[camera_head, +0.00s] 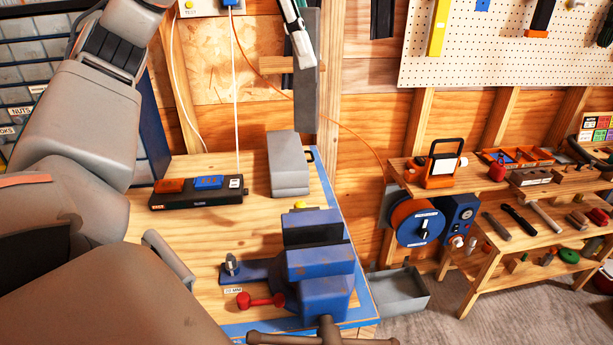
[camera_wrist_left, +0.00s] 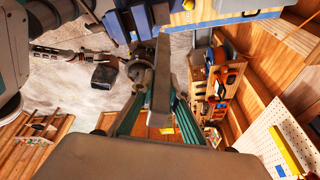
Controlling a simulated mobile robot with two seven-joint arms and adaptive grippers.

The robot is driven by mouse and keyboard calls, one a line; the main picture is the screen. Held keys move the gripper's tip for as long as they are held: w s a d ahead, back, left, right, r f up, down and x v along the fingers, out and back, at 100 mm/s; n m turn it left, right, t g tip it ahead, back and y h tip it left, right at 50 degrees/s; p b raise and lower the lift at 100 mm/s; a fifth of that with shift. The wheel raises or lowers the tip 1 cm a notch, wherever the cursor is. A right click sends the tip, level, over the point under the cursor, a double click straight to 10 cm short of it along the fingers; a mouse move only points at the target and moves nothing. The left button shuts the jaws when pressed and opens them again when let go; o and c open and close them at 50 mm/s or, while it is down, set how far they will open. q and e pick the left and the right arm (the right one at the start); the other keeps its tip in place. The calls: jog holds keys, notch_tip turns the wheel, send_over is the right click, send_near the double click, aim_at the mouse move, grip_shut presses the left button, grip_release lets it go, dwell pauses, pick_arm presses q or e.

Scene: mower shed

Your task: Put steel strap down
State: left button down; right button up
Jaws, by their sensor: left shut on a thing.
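The steel strap (camera_head: 307,95) is a flat grey bar. It hangs roughly upright at the top of the head view, in front of the wooden wall and above the back of the bench. My left gripper (camera_head: 300,42) is shut on its upper part. In the left wrist view, the strap (camera_wrist_left: 161,90) lies between the fingers of my left gripper (camera_wrist_left: 157,98). The strap is clear of the bench top (camera_head: 205,232).
A tool shelf (camera_head: 470,272) and grey bin (camera_head: 400,292) are to the right.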

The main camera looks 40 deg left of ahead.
aim_at(295, 126)
pick_arm(q)
notch_tip(295, 126, down, 19)
dwell(0.9)
jog(key=shift+f, duration=0.15)
jog(key=shift+f, duration=0.1)
jog(key=c, duration=2)
grip_release()
jog(key=shift+s, duration=0.1)
jog(key=shift+v, duration=6.1)
